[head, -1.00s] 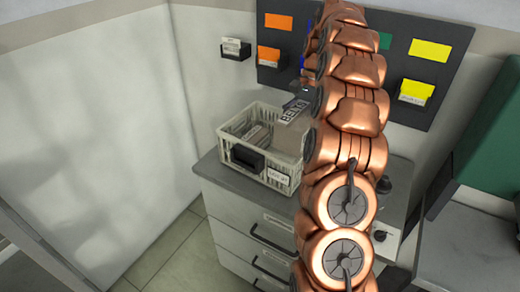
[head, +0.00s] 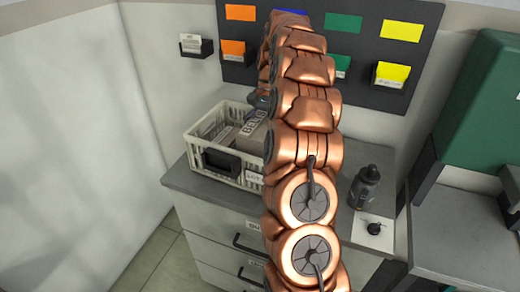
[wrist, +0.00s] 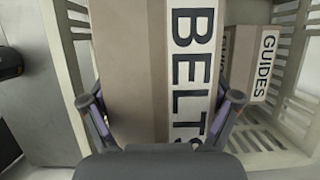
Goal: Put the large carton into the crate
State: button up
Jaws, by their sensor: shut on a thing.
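The large carton, grey-brown with a white strip reading BELTS, fills the middle of the wrist view (wrist: 140,60) and shows in the head view (head: 254,125). My gripper (wrist: 165,102) has a finger on each side of it and is shut on it. The cream slatted crate (wrist: 290,75) surrounds the carton in the wrist view; in the head view the crate (head: 200,143) stands on the cabinet. The carton is at the crate's right part, its top around or above the rim. Whether it touches the crate floor is hidden. My arm covers the crate's right end.
A smaller carton marked GUIDES (wrist: 252,60) lies in the crate, right of the large one. A dark bottle (head: 366,187) and a white plate with a black knob (head: 374,229) are on the cabinet top (head: 195,184). A wall board with bins (head: 425,45) is behind.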

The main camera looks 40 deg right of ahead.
jog(key=shift+f+p, duration=0.8)
jog(key=shift+f, duration=2.05)
jog(key=shift+f, duration=0.35)
jog(key=shift+f+b, duration=0.25)
jog(key=shift+b, duration=0.15)
jog(key=o, duration=1.5)
